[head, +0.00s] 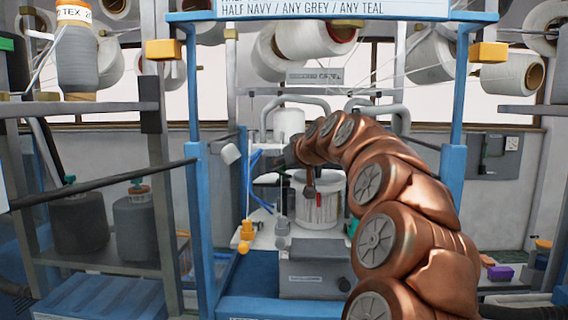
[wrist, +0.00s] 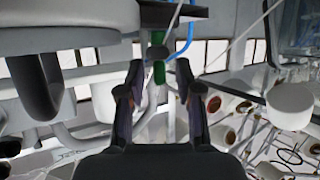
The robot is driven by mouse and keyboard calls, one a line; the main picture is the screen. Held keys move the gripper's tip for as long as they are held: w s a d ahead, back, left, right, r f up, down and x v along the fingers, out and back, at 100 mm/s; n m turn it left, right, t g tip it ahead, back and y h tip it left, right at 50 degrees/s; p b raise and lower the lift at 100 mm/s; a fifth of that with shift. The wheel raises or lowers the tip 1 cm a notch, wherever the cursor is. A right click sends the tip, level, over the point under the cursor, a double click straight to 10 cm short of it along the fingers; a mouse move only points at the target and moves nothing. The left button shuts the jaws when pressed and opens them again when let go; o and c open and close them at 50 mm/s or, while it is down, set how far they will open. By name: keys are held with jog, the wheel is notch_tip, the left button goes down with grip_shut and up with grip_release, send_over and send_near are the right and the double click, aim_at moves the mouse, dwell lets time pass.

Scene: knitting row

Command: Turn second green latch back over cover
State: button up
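A pale cylindrical housing with a round top (head: 326,205) stands on the machine in the head view; I cannot tell which part is the cover. A green piece (head: 353,227), likely a latch, shows at its right side. My gripper (head: 310,188) is at the housing's upper left front, small and partly hidden by my arm. In the wrist view, my gripper (wrist: 159,74) has its two dark fingers apart. An upright green latch (wrist: 159,72) shows between the fingertips, with clear gaps on both sides. I cannot tell its depth or any contact.
A large grey round part (wrist: 65,14) fills the wrist view's upper left. Blue posts (head: 200,220) frame the machine at left and right. A yellow-orange fitting (head: 247,230) and blue tubes (head: 253,175) are left of the housing. Yarn cones (head: 78,55) stand on side shelves.

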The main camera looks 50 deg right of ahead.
grip_shut()
jog(key=shift+w+r+n+y+b, duration=0.1)
jog(key=shift+n+y+b, duration=0.6)
jog(key=shift+b, duration=0.55)
jog(key=shift+d+r+n+t+y, duration=0.1)
jog(key=shift+n+t+y, duration=0.2)
jog(key=shift+y, duration=0.1)
jog(key=shift+d+n+y+p, duration=0.15)
jog(key=shift+n+y+p, duration=0.5)
jog(key=shift+n+y, duration=0.55)
jog(key=shift+f, duration=0.25)
jog(key=shift+o, duration=0.6)
grip_release()
jog(key=shift+s, duration=0.2)
